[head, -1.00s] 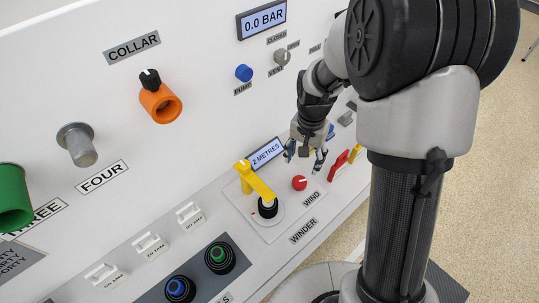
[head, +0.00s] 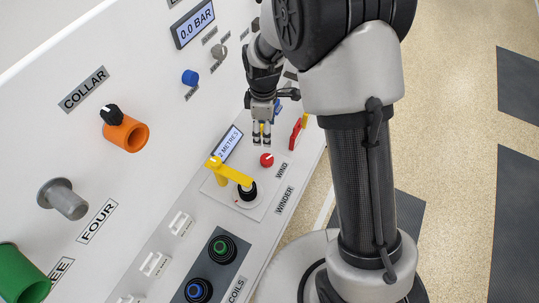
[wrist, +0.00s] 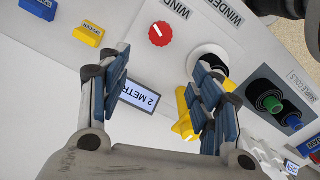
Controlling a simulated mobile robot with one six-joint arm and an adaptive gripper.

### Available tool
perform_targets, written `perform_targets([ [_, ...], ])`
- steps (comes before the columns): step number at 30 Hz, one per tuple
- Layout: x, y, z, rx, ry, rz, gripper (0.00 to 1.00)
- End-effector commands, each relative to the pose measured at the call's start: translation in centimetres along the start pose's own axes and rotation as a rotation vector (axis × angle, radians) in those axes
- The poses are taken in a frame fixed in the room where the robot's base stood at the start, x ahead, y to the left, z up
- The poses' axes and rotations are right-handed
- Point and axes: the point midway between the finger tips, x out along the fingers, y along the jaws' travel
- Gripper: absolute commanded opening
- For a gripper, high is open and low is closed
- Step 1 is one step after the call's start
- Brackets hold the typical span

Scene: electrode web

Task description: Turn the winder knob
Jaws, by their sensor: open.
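The red WIND knob (head: 267,160) with a white pointer line sits on the sloping white panel. It also shows in the wrist view (wrist: 162,33), beyond and between my fingers. Beside it is the winder's black hub (head: 247,190) on a light round base, with a yellow arm (head: 236,174) over it; in the wrist view the yellow part (wrist: 183,118) is partly hidden behind a finger. My gripper (head: 262,142) hangs just above the red knob in the head view. Its fingers are apart and empty in the wrist view (wrist: 162,68), not touching the knob.
A "2 METRES" display (head: 228,144) is behind the yellow arm. An orange COLLAR fitting (head: 126,133) projects from the upright panel.

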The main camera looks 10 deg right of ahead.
Motion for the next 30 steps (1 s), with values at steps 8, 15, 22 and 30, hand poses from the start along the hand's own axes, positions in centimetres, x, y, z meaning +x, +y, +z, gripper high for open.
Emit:
perform_targets([
  [8, 5.7, -0.2, 0.1, 0.004, -0.003, -0.007, 0.59],
  [15, 11.0, -0.2, 0.1, 0.005, -0.003, -0.005, 0.59],
  [22, 15.0, -0.1, 0.1, 0.005, -0.002, -0.003, 0.59],
  [30, 16.7, -0.1, 0.1, 0.005, -0.001, -0.001, 0.59],
])
